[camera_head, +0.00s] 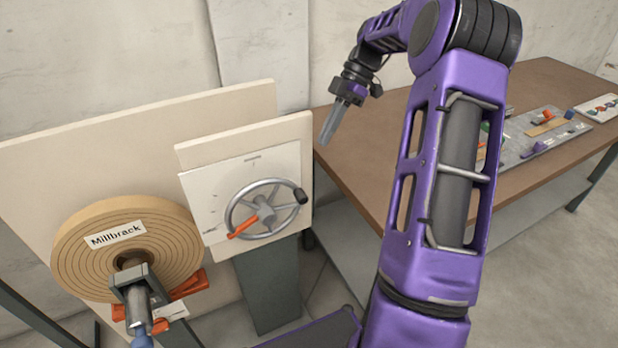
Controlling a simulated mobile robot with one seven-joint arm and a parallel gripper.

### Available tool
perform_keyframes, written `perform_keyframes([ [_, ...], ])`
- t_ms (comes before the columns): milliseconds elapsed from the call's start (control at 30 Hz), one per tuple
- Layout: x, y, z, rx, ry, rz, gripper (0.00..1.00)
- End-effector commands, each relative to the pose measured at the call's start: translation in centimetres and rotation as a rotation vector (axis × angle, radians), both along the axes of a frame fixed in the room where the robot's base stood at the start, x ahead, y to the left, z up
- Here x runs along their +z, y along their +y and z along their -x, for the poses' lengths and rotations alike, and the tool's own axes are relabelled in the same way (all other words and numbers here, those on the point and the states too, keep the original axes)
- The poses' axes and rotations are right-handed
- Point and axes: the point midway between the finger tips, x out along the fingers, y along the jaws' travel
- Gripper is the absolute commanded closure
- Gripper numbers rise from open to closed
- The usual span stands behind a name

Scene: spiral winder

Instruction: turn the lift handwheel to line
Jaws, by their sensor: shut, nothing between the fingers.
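The lift handwheel (231,215) is a grey spoked wheel on a white dial plate (201,189), fixed to a pale upright board. An orange pointer (243,227) at its hub points to the lower left. A dark knob (300,196) sits on the rim at the right. A short mark (252,158) shows at the top of the plate, and faint marks too small to read show at its left. My gripper (327,138) is shut and empty, pointing down, above and to the right of the wheel and clear of it.
A wound spiral roll labelled Millbrack (118,234) stands left of the wheel, with a clamp-like fixture (136,290) at its centre. A brown table (370,150) behind my arm carries a grey board (540,139) with small parts. Open space lies in front of the wheel.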

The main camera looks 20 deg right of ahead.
Motion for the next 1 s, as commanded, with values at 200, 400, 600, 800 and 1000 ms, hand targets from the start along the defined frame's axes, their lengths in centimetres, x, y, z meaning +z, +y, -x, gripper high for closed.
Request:
perform_keyframes([
  [200, 1.7, 7.8, 1.9, 0.038, -0.026, 0.364, 1.0],
  [400, 3.2, 11.4, 4.2, 0.025, -0.13, 0.565, 1.0],
  [600, 3.8, 12.6, 5.3, 0.013, -0.189, 0.631, 1.0],
  [800, 2.0, 12.6, 5.4, 0.012, -0.192, 0.636, 1.0],
  [1000, -2.3, 12.5, 5.5, 0.014, -0.188, 0.635, 1.0],
])
